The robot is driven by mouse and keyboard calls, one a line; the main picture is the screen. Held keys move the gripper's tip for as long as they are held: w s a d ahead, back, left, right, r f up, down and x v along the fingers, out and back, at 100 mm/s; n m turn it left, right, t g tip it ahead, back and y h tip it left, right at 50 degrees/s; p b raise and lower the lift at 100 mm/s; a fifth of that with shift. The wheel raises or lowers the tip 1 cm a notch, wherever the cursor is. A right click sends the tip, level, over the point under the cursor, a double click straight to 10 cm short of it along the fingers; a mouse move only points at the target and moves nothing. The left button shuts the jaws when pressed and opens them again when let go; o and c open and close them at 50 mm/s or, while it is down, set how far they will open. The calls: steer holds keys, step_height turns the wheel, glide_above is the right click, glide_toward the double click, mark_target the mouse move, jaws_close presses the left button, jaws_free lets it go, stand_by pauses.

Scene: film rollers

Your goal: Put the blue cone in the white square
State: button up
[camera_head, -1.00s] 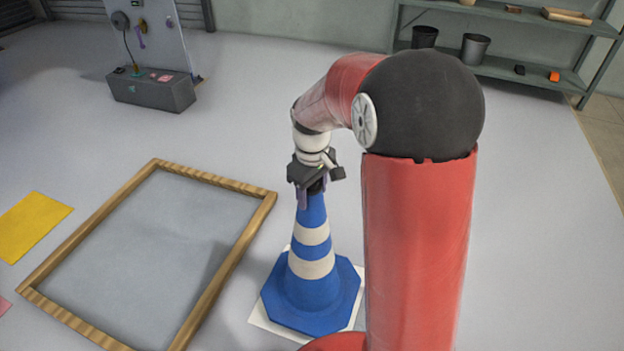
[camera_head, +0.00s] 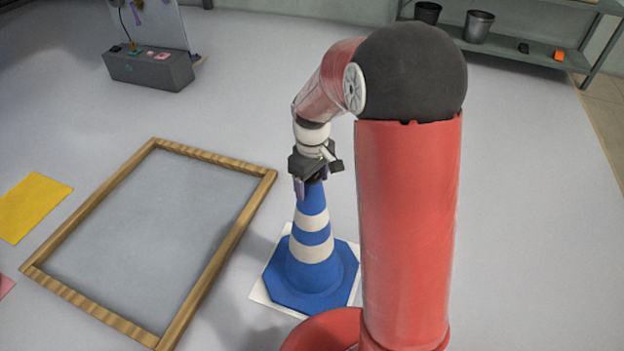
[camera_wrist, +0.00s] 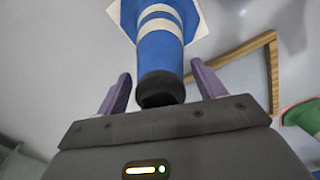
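The blue cone (camera_head: 309,274) with white bands stands upright on the white square (camera_head: 262,297). White shows around its base, mostly at the left and front. My gripper (camera_head: 311,186) is at the cone's top in the head view. In the wrist view, my gripper (camera_wrist: 160,88) is open, with one purple finger on each side of the cone's black tip. Gaps show between the fingers and the tip. The cone (camera_wrist: 158,45) and a corner of the white square (camera_wrist: 200,20) also show there. My arm hides part of the right side in the head view.
A wooden frame (camera_head: 215,248) lies on the floor left of the cone. A yellow sheet (camera_head: 33,207) lies farther left. A grey box (camera_head: 148,70) with a panel and a shelf (camera_head: 520,48) with bins stand at the back. A green thing (camera_wrist: 303,117) shows in the wrist view.

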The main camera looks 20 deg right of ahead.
steer(key=shift+o, duration=0.2)
step_height(320, 180, up, 12)
steer(key=shift+r+p, duration=0.1)
steer(key=shift+p, duration=0.7)
steer(key=s+r+m+t, duration=0.3)
steer(key=s, duration=0.8)
steer(key=s+r+m+t, duration=0.2)
steer(key=s+r+m, duration=0.1)
steer(key=s, duration=0.8)
steer(key=shift+m+t, duration=0.4)
steer(key=shift+a+r, duration=0.1)
steer(key=shift+r, duration=0.05)
steer(key=shift+c, duration=0.2)
